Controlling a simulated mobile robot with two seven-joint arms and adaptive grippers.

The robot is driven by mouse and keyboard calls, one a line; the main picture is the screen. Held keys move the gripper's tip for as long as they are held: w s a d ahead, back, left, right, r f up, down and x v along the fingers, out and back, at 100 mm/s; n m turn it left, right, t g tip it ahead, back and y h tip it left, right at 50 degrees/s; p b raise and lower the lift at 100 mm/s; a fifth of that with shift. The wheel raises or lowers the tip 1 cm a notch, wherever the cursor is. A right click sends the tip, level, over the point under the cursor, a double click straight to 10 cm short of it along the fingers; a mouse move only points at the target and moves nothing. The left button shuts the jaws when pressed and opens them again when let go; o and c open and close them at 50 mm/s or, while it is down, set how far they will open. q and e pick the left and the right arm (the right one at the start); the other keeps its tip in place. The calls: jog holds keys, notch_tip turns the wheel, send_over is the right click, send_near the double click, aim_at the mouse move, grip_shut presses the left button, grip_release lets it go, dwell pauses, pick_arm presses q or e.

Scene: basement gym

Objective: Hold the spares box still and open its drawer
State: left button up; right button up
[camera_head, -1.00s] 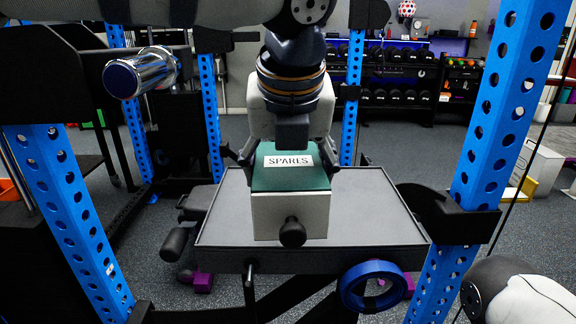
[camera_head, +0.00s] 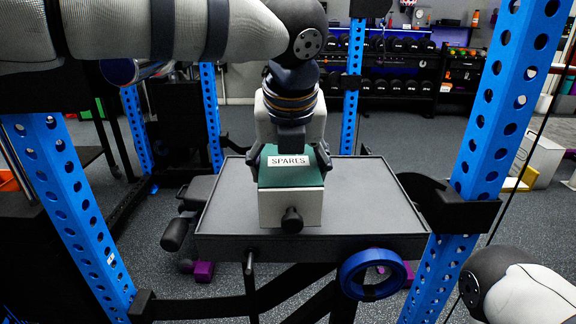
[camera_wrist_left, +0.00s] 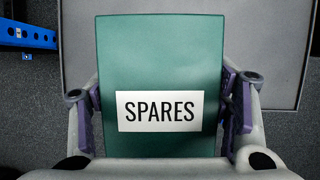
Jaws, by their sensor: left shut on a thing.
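The spares box (camera_head: 291,174) has a green top, a white "SPARES" label and a pale drawer front (camera_head: 275,208) with a round black knob (camera_head: 292,220). It stands on a grey tray table. My left gripper (camera_head: 291,158) comes down from above and is shut on the box's two sides. In the left wrist view the fingers (camera_wrist_left: 166,108) press against both sides of the green top (camera_wrist_left: 160,60). The drawer looks closed. My right gripper is out of view; only part of my right arm shows at the lower right.
The grey tray table (camera_head: 370,200) has a raised rim and bare room on both sides of the box. Blue rack posts (camera_head: 75,210) stand left and right (camera_head: 485,120). A blue ring (camera_head: 372,275) hangs below the table's front edge. A dumbbell rack is behind.

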pick_arm(q)
jog(key=shift+w+f+b, duration=0.4)
jog(key=shift+w+f, duration=1.85)
jog(key=shift+w, duration=0.25)
